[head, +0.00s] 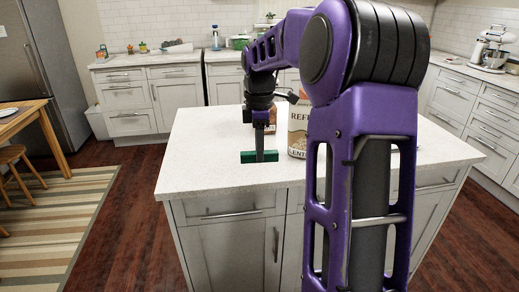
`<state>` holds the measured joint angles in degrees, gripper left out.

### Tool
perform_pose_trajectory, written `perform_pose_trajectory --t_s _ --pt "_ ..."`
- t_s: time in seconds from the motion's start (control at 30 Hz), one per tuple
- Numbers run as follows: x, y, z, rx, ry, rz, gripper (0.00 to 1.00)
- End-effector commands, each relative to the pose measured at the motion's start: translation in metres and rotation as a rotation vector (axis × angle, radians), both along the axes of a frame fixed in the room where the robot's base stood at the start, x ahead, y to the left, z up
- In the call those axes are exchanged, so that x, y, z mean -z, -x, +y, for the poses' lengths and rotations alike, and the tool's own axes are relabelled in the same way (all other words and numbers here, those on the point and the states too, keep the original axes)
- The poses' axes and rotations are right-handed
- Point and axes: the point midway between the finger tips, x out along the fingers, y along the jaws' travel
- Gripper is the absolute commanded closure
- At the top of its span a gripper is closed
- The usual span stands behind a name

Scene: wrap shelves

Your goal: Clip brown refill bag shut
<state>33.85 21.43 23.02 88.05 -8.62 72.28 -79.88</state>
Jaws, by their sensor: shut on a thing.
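My gripper (260,153) points down over the front left of the white island top. It is shut on a green bar-shaped clip (247,157), which lies level at or just above the counter; I cannot tell whether it touches. A brown item (272,121), perhaps the brown refill bag, shows behind my gripper and is mostly hidden by my arm.
The island top (195,160) is clear at the left and front left. My arm hides much of its right side. Counters with cabinets line the back and right, with a stand mixer (492,47) at the right. A wooden table (18,118) stands at the left.

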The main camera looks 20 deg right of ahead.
Motion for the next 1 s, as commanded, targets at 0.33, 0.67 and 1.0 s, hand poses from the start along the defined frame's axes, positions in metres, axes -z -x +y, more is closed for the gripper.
perform_pose_trajectory --t_s 0.33,0.67,1.0 --pt "0.054 0.006 0.05 0.395 0.001 0.005 1.0" --pt "0.115 0.011 0.104 0.869 0.001 0.003 1.0" --pt "0.151 0.015 0.135 1.155 0.001 0.003 1.0"
